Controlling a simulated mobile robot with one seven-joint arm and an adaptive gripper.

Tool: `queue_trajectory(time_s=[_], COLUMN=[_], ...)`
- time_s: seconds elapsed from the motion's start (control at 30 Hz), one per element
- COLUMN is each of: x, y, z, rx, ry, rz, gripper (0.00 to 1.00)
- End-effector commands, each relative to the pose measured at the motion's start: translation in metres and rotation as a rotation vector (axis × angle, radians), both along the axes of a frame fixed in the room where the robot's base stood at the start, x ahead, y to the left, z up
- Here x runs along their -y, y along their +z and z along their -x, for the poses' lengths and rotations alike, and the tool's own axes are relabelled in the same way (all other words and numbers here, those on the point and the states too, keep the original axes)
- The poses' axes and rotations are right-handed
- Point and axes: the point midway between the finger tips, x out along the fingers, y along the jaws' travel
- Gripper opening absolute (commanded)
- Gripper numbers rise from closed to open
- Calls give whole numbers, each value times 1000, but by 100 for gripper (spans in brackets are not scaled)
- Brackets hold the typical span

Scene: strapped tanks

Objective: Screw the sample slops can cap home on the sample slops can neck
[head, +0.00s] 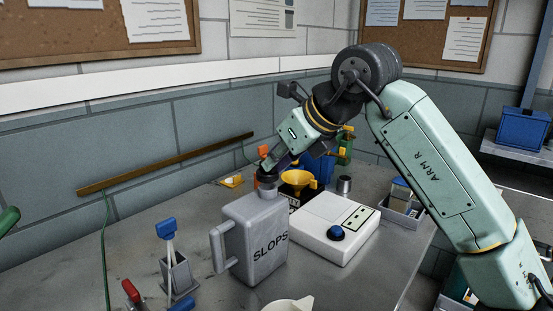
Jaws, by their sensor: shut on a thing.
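The sample slops can (254,243) is a grey container marked SLOPS, standing upright on the bench with its handle to the left. Its neck (267,190) rises from the top. My gripper (268,171) reaches down from the upper right to just above the neck and is shut on a dark piece, the sample slops can cap (267,177). The cap sits at the top of the neck. The fingers partly hide it, and I cannot tell whether it is threaded or how far down it is.
A white box with a blue knob (333,231) stands right of the can. A yellow funnel (297,179) is close behind. A holder with a blue-handled tool (177,273) stands at left. A pale jug (288,305) is at the front edge.

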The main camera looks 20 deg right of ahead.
Motion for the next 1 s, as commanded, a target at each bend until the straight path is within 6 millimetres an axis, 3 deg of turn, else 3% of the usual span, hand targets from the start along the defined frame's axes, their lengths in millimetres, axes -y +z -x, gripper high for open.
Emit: queue_trajectory(time_s=[1.0], x=[0], y=[-10], z=[0], rx=[1], ry=[0], rz=[-1], gripper=[0])
